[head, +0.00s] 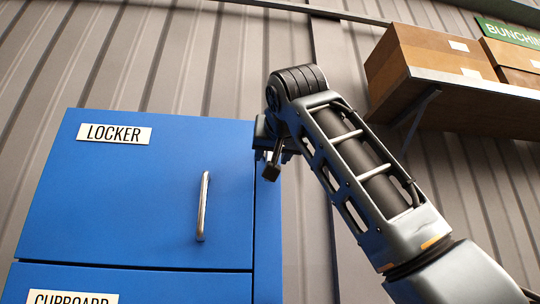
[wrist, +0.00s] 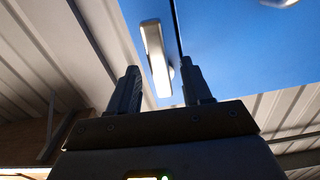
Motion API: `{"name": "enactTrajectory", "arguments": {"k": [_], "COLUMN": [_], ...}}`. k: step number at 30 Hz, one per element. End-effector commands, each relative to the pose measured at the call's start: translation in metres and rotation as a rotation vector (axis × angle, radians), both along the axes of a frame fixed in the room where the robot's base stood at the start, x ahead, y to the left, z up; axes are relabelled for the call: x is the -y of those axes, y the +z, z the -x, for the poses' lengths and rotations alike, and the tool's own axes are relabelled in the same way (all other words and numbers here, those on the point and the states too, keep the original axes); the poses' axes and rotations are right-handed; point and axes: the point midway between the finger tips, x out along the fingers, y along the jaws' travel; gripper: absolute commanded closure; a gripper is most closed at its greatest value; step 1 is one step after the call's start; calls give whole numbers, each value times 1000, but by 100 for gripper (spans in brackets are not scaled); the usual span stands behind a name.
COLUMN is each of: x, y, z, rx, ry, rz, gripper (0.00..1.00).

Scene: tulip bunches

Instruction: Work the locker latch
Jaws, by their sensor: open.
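The blue locker (head: 130,200) carries a white LOCKER label (head: 114,134) and a shut-looking door with an upright silver bar handle (head: 202,207). My gripper (head: 272,160) is at the locker's right edge, beside the door. In the wrist view my gripper (wrist: 160,66) is open, one finger on each side of the picture's middle. A pale metal latch lever (wrist: 154,52) shows there between and beyond the fingertips, next to the dark door seam. I cannot tell whether the fingers reach around it. In the head view my gripper and arm hide the latch.
A door labelled CUPBOARD (head: 72,298) is below the locker door. A wall shelf (head: 470,82) with cardboard boxes (head: 425,62) is at upper right, near my arm. Ribbed metal wall (head: 200,60) stands behind.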

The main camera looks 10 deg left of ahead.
Motion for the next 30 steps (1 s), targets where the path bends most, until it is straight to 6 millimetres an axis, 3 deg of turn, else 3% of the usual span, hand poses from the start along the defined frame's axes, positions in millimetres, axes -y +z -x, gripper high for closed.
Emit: {"name": "enactTrajectory", "arguments": {"k": [7,17,30], "x": [-7,-9,-9], "y": [1,0,0], "z": [-27,-32,-31], "rx": [-1,1,1], "ry": [-1,0,0], "rz": [1,0,0], "gripper": [51,51,91]}}
